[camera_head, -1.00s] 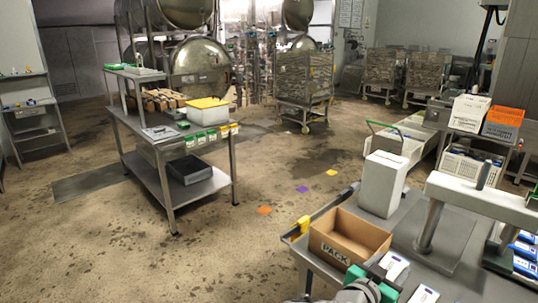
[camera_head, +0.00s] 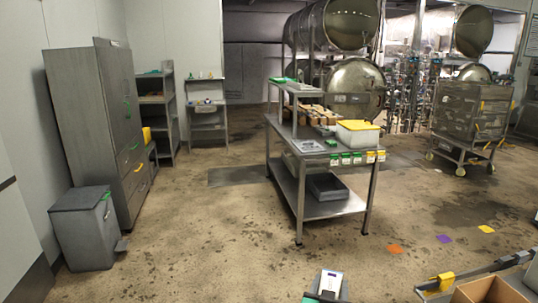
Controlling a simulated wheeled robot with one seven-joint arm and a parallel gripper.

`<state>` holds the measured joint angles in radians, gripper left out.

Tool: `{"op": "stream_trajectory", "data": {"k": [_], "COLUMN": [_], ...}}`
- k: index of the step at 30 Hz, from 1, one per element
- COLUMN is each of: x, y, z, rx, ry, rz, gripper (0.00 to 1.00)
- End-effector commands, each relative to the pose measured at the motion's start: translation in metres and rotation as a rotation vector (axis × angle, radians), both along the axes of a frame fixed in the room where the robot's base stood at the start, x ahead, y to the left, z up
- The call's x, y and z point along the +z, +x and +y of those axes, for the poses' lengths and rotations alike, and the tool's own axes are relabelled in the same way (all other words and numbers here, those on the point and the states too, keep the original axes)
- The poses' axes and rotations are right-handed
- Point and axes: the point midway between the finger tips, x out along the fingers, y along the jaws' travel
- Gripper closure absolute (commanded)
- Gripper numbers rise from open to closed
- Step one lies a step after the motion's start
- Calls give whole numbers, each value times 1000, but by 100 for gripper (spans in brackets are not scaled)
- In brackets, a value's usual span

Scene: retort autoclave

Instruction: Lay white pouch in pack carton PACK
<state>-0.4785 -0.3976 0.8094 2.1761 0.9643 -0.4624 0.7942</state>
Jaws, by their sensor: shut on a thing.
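The white pouch (camera_head: 331,281), with a dark mark on its face, shows at the bottom centre. My gripper (camera_head: 326,295) is shut on it, with green showing at its fingers; most of the gripper is cut off by the lower edge. The pack carton PACK (camera_head: 490,291) is an open brown box at the bottom right. Only its far part is in view, and its label is out of frame. The pouch is outside the carton, well to its left, over the floor in the picture.
A grey bench edge with a yellow clamp-like piece (camera_head: 440,283) borders the carton. A grey cabinet (camera_head: 95,130) and bin (camera_head: 88,230) stand left. Open floor lies between.

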Motion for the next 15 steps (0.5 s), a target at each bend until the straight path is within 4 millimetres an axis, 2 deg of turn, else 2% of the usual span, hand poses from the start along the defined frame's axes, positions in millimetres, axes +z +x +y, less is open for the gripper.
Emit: {"op": "stream_trajectory", "data": {"k": [1, 3, 6, 8, 11, 14, 15], "x": [0, 0, 0, 0, 0, 4, 6], "y": [1, 1, 1, 1, 1, -3, -5], "z": [15, 28, 34, 30, 9, -30, -49], "rx": [33, 59, 72, 63, 19, -64, -106], "ry": [0, 0, 0, 0, 0, 1, 0], "rz": [-1, -1, -1, -1, -1, -2, -3], "gripper": [89, 89, 89, 89, 89, 89, 89]}}
